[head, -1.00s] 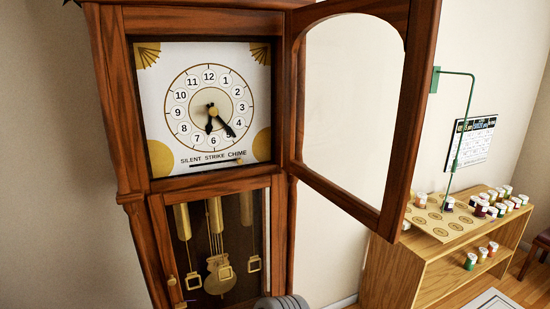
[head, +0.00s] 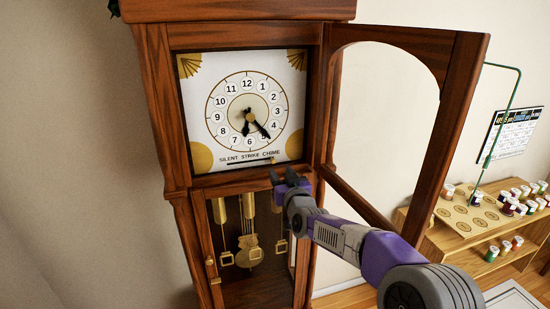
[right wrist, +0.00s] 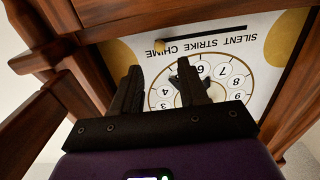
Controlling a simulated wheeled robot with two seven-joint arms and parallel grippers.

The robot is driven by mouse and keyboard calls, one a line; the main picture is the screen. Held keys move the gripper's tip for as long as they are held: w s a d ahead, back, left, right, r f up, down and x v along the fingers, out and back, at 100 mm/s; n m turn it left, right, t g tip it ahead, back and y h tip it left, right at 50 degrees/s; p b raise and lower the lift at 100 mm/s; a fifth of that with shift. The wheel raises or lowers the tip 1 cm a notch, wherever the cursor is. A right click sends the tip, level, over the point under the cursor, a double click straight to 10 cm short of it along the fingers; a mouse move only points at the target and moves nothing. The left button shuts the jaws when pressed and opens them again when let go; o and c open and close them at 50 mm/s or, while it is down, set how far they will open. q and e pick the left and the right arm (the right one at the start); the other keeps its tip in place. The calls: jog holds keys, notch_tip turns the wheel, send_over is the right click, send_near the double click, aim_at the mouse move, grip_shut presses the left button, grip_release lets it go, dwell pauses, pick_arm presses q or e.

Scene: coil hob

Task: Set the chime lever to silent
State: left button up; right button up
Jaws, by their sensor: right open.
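The chime lever is a small gold knob (head: 272,160) in a dark slot (head: 245,161) under the words SILENT STRIKE CHIME on the clock dial (head: 199,104). It stands at the CHIME end, on the right in the head view. In the right wrist view the dial is upside down, with the knob (right wrist: 159,45) at the slot's left end. My right gripper (head: 285,174) is open and empty, just below and right of the knob. In the right wrist view, its fingertips (right wrist: 158,68) point toward the knob, apparently without touching it. My left gripper is out of view.
The clock's glass door (head: 463,120) stands open to the right, beside my right arm. Below the dial, the lower case shows brass weights and a pendulum (head: 249,248). A wooden shelf (head: 425,222) with several small jars is farther right.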

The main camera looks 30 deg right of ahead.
aim_at(274, 162)
jog(key=p+x, duration=0.1)
jog(key=x, duration=0.6)
jog(key=shift+w+d, duration=0.1)
jog(key=shift+w, duration=0.15)
grip_shut()
